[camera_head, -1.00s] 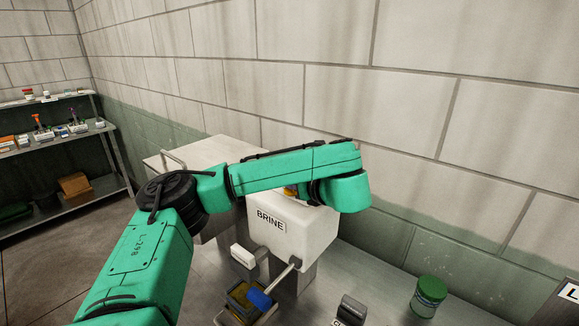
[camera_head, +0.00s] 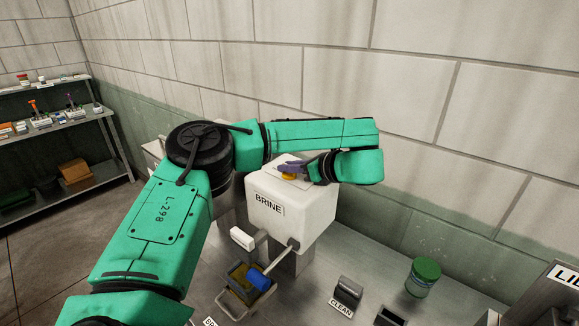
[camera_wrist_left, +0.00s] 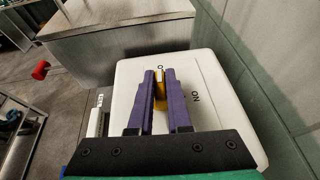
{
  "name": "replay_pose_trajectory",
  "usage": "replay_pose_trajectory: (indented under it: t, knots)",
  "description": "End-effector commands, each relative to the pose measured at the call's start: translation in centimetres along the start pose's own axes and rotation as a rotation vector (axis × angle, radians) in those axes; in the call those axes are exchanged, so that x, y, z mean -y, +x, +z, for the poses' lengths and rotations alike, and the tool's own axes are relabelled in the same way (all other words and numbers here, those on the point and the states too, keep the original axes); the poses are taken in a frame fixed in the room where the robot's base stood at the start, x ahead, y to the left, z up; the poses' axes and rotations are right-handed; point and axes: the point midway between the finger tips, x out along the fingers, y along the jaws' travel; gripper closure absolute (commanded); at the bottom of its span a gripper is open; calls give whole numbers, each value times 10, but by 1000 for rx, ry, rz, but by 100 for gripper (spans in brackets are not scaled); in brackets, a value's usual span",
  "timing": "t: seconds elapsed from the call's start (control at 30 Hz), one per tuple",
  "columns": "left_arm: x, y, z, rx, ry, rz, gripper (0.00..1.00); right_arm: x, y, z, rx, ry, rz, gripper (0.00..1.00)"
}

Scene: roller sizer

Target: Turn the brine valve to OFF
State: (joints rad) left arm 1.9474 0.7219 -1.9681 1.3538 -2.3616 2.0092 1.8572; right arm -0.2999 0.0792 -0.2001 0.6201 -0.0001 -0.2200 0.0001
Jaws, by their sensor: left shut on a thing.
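The brine tank (camera_head: 308,212) is a white box labelled BRINE, below my left forearm in the head view. Its valve has a yellow handle (camera_head: 288,178) on the tank's top. My left gripper (camera_head: 296,168), with purple fingers, is shut on this handle. In the left wrist view the yellow handle (camera_wrist_left: 160,92) stands between the fingers (camera_wrist_left: 158,80). An ON mark (camera_wrist_left: 196,97) lies right of them, and another mark (camera_wrist_left: 160,67), mostly hidden, lies beyond the fingertips. My right gripper is not in view.
A blue-ended lever (camera_head: 258,278) sticks out from the tank's front above a small yellowish tray (camera_head: 238,296). The wall is close behind the tank.

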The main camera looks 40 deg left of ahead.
Motion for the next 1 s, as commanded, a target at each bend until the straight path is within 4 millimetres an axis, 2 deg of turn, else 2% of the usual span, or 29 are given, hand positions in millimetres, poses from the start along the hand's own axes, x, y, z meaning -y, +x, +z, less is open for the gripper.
replay_pose_trajectory:
  t: [0.07,0.1,0.13,0.17,0.47,0.57,0.77,1.0]
  knots:
    - [-1,1,-2,-2,4,4,100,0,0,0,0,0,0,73]
    - [-1,1,-2,-2,4,4,72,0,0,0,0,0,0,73]
    - [-1,1,-2,-2,4,3,61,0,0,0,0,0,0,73]
    - [-1,1,-2,-1,4,3,54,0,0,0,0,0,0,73]
    - [0,0,0,-1,2,1,54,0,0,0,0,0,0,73]
    - [1,-7,-1,0,2,-3,54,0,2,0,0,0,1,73]
    - [2,-46,-2,5,0,-7,54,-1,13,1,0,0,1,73]
    - [1,-113,-4,7,-3,-4,54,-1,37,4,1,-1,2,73]
